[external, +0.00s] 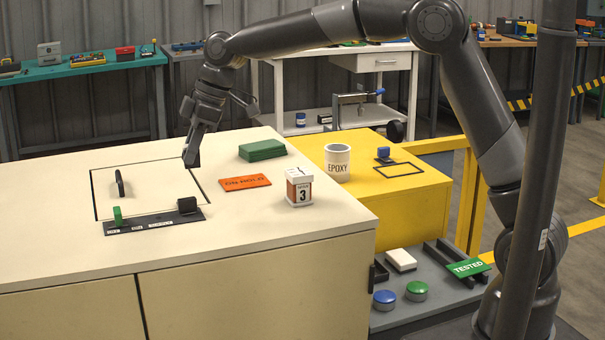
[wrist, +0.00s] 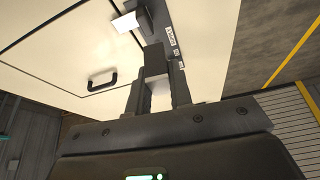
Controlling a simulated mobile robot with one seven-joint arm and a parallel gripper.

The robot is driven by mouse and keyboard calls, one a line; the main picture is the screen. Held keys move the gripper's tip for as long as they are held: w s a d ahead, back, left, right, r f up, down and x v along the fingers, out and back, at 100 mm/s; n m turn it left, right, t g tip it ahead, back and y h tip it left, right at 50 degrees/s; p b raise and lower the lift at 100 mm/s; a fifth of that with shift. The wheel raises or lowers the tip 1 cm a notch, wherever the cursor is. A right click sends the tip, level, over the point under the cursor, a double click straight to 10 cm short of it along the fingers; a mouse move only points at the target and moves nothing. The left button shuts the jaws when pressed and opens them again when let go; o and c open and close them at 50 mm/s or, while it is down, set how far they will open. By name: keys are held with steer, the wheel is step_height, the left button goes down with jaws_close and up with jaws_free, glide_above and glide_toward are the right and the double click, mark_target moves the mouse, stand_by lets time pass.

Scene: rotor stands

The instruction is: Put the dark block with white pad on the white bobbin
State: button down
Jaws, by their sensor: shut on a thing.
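My gripper (external: 191,152) points down above the back right part of the outlined cream panel. In the wrist view its fingers (wrist: 155,90) are shut on a dark block (wrist: 155,61) with a pale pad (wrist: 159,97) below its dark face. The fingers hide its sides. A white squarish piece (wrist: 129,22) shows beyond the fingers, beside a dark upright (wrist: 146,14); I cannot tell whether it is the white bobbin. In the external view a dark upright (external: 187,205) stands at the strip's right end, with no white visible on it.
A dark labelled strip (external: 153,223) runs along the panel's front edge, with a green piece (external: 117,216) at its left. A black handle-shaped arch (external: 120,183) stands on the panel. A green box (external: 262,150), orange sign (external: 245,182) and white carton (external: 299,188) are to the right.

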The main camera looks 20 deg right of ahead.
steer(key=s+d+r+n, duration=0.1)
steer(key=d+r, duration=0.2)
steer(key=d, duration=1.4)
steer(key=d+r, duration=0.4)
steer(key=d, duration=1.3)
glide_toward(291, 173)
steer(key=shift+w+a+f, duration=0.1)
steer(key=shift+a+f, duration=0.1)
steer(key=shift+a, duration=0.3)
steer(key=shift+w+a+f, duration=0.1)
steer(key=shift+a+f, duration=0.15)
steer(key=shift+a, duration=0.25)
steer(key=shift+f, duration=2)
steer(key=shift+f, duration=0.1)
steer(key=c, duration=1.3)
jaws_free()
